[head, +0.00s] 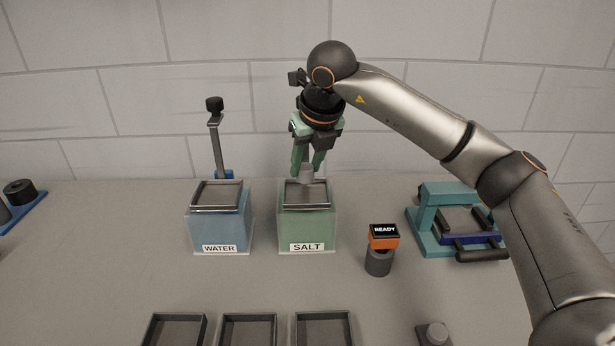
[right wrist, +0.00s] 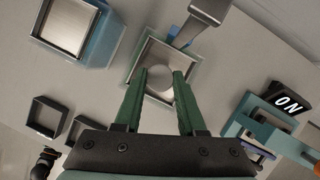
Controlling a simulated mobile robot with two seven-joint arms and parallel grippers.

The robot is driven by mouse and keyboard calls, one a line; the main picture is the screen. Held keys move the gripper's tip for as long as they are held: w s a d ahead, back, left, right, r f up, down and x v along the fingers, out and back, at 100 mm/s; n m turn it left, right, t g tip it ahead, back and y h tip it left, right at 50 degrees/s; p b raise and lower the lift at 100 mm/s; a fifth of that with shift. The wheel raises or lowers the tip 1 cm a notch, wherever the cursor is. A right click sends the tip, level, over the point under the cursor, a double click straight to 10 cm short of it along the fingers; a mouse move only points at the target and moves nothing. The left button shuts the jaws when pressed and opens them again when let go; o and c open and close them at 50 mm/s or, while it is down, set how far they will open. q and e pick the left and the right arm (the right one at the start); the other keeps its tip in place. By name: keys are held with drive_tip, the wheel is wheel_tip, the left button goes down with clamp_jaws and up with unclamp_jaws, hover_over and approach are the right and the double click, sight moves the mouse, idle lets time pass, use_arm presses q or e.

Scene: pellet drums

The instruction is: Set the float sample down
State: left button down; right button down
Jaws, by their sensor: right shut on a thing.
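My right gripper (head: 308,170) is above the green tank labelled SALT (head: 307,228), pointing down. Its green fingers are closed on a small pale grey piece (head: 307,173), which looks like the float sample. In the right wrist view, the piece shows as a pale round disc (right wrist: 159,78) between the fingertips (right wrist: 160,75), over the tank's open top. It appears at or just above the rim; I cannot tell whether it touches anything inside. My left gripper is not in view.
A blue tank labelled WATER (head: 220,228) stands to the left, with a black-knobbed metal post (head: 217,140) behind it. A READY device (head: 383,235) and a teal press-like fixture (head: 450,222) stand right. Shallow dark trays (head: 248,318) lie in front. The bench between is clear.

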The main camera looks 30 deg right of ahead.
sight(310, 169)
drive_tip(key=shift+w+d+f, duration=0.1)
drive_tip(key=shift+f, duration=0.85)
drive_tip(key=shift+w+d+f, duration=0.1)
drive_tip(key=shift+f, duration=0.85)
drive_tip(key=shift+f, duration=0.1)
drive_tip(key=shift+f, duration=0.15)
drive_tip(key=c, duration=0.5)
unclamp_jaws()
drive_tip(key=shift+s+r, duration=0.1)
drive_tip(key=shift+r, duration=0.5)
drive_tip(key=v, duration=1.1)
drive_tip(key=shift+r, duration=0.15)
